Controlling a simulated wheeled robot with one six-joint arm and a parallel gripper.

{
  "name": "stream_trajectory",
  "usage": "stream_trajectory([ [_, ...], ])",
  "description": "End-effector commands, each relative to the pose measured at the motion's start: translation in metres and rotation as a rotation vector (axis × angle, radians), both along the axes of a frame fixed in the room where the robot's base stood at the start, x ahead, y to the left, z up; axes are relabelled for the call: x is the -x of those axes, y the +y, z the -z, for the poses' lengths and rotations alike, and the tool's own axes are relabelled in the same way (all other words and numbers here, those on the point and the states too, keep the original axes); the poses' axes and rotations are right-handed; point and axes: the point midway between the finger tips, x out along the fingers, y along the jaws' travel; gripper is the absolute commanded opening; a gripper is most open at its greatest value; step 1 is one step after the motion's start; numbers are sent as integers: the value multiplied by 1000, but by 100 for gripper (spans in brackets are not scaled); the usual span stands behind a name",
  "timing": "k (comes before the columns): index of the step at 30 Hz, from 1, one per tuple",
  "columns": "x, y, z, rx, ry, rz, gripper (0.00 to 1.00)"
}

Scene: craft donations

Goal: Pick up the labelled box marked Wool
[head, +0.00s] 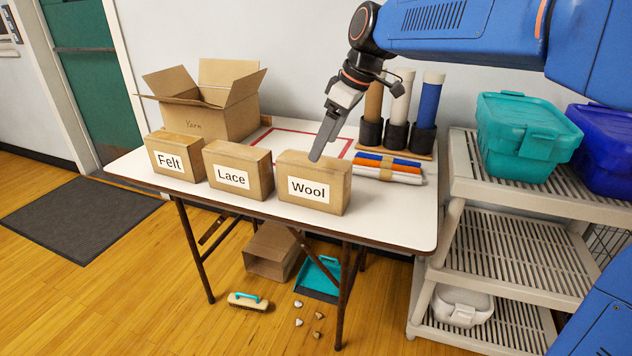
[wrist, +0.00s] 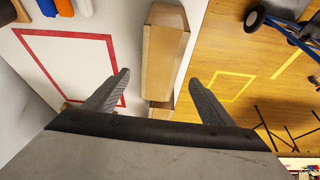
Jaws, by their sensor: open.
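The Wool box (head: 314,184) is a brown cardboard box with a white label reading "Wool". It stands upright near the table's front edge, rightmost in a row of three boxes. My gripper (head: 318,156) is over its top in the head view, pointing down. In the wrist view, my gripper (wrist: 158,80) is open, its two fingers apart and nothing held. A brown box, apparently the Wool box (wrist: 166,45), shows beyond and between the fingertips, its label not visible there. Whether a fingertip touches the box is unclear.
The Lace box (head: 238,170) stands close on the left, the Felt box (head: 175,156) beyond it. An open Yarn carton (head: 207,118) is behind them. Rolls (head: 388,168) lie to the right on the white table (head: 400,218), with upright tubes (head: 428,100) behind.

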Motion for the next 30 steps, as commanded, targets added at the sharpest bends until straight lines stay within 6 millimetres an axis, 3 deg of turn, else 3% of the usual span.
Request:
stream_trajectory([
  [9,-7,18,48,1,2,1,77],
  [20,-11,26,67,1,2,1,77],
  [30,-18,42,104,0,2,1,77],
])
